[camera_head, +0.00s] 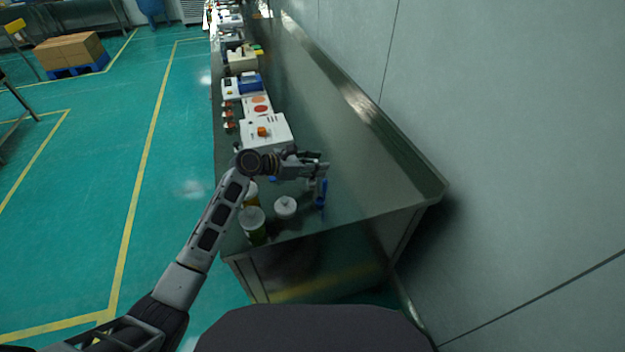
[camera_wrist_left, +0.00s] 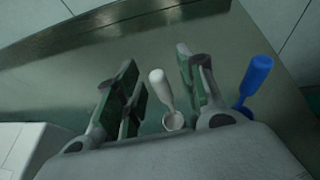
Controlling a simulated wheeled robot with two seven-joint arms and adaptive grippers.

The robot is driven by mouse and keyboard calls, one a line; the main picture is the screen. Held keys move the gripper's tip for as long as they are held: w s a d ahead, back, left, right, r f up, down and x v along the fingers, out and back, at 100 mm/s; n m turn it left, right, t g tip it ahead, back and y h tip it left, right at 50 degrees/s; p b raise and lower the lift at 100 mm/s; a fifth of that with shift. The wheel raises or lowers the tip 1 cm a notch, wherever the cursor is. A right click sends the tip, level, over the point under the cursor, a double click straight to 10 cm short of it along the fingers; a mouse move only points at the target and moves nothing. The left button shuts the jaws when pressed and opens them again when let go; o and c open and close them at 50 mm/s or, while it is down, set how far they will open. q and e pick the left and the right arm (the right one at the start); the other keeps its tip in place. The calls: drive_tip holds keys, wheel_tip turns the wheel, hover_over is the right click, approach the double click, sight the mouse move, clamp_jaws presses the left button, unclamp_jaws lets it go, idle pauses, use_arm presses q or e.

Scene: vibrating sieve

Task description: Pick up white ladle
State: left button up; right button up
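The white ladle (camera_wrist_left: 160,88) stands between the two fingers of my left gripper (camera_wrist_left: 158,70) in the left wrist view. Its handle points up and away, and its rounded lower part is nearest the wrist. The fingers are apart on both sides of the handle, with a visible gap on each side. The blue ladle (camera_wrist_left: 254,78) is just outside the right finger. In the head view my left gripper (camera_head: 320,168) is over the near end of the steel table, and the blue ladle (camera_head: 322,194) is just below it. The white ladle is hard to make out there. My right gripper is out of view.
On the steel table (camera_head: 370,178), a white lidded jar (camera_head: 285,207) and a jar with dark yellow-green contents (camera_head: 252,226) stand near the front edge. A white machine with an orange knob (camera_head: 264,132) is behind. The table's right side is clear, beside a grey wall (camera_head: 500,120).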

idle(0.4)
use_arm(q)
clamp_jaws()
drive_tip(key=shift+r, duration=0.15)
wheel_tip(320, 180, up, 8)
drive_tip(key=shift+r, duration=0.9)
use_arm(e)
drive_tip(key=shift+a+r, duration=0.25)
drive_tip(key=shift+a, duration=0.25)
use_arm(q)
drive_tip(key=shift+p, duration=0.3)
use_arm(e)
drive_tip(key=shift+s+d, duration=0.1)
